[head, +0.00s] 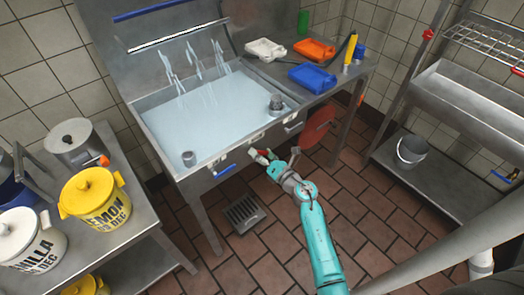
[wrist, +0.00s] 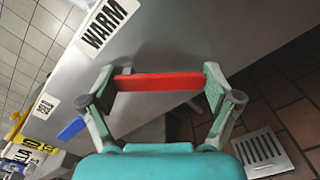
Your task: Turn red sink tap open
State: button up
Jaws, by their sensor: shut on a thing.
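The red tap handle (wrist: 158,82) is a flat red bar under the sink's front edge, below a white WARM label (wrist: 108,27). My gripper (wrist: 160,84) has one finger at each end of the bar and is shut on it. In the head view my gripper (head: 268,163) is at the sink front, and only a small bit of red shows there. The metal sink (head: 105,30) holds pale water with splashes along its back. A blue tap handle (head: 224,171) sits to the left; it also shows in the wrist view (wrist: 72,128).
A floor drain (head: 243,213) lies below the sink front. A red rounded object (head: 318,126) is right of my gripper. Pots, including a yellow LEMON one (head: 92,195), stand on the left table. A bucket (head: 411,149) sits on the right shelf. Tiled floor is open in front.

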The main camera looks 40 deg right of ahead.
jog(key=m, duration=0.3)
jog(key=a+f+m, duration=0.1)
jog(key=m, duration=0.1)
jog(key=shift+a+m, duration=0.1)
jog(key=shift+m, duration=0.2)
jog(key=shift+a+m, duration=0.3)
jog(key=shift+m, duration=0.8)
jog(key=shift+a+m, duration=0.25)
jog(key=shift+m, duration=0.85)
jog(key=o, duration=1.4)
jog(key=shift+s, duration=0.1)
jog(key=s, duration=1.1)
jog(key=shift+s, duration=0.4)
